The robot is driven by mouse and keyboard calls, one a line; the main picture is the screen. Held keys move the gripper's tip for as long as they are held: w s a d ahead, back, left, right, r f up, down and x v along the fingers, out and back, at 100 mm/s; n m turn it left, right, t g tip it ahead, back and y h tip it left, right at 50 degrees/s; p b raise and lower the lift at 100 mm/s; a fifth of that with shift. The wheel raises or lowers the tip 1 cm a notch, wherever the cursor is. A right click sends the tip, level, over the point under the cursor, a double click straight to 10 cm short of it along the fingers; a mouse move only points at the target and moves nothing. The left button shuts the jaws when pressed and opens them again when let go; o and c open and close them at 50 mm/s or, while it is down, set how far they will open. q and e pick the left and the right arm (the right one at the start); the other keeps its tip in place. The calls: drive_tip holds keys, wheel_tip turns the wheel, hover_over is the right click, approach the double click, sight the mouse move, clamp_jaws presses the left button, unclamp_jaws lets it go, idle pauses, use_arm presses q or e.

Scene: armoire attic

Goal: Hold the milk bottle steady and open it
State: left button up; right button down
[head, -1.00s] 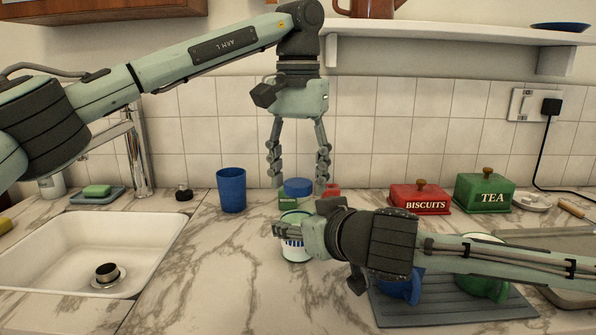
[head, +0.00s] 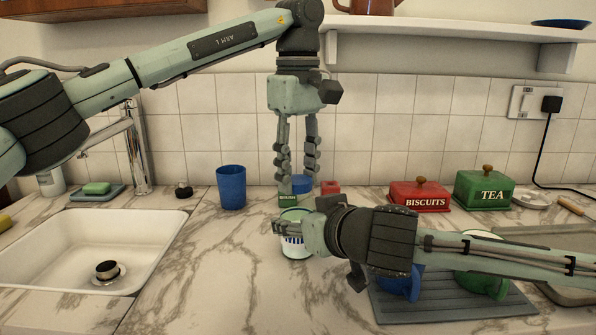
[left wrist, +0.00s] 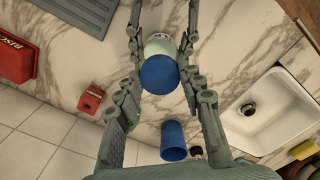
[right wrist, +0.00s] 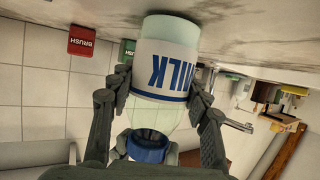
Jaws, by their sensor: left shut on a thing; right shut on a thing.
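The milk bottle (head: 295,247) stands upright on the marble counter, pale green with a white label and blue MILK lettering. It fills the right wrist view (right wrist: 165,68), inverted. My right gripper (head: 285,228) is shut on its body from the right. The blue cap (head: 301,183) is at the bottle's top; it shows large in the left wrist view (left wrist: 159,75) and below the neck in the right wrist view (right wrist: 147,153). My left gripper (head: 298,180) points down from above, shut on the cap. I cannot tell whether the cap has come loose from the neck.
A blue cup (head: 231,188) stands left of the bottle, beside the sink (head: 95,250). Green (head: 287,201) and red (head: 330,187) boxes sit behind. Mugs on a grey mat (head: 455,305) lie below my right arm. Red and green tins (head: 420,197) stand right.

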use_arm(q)
drive_tip(key=n, duration=2)
drive_tip(key=shift+r, duration=0.1)
drive_tip(key=n, duration=2)
drive_tip(key=shift+n, duration=0.3)
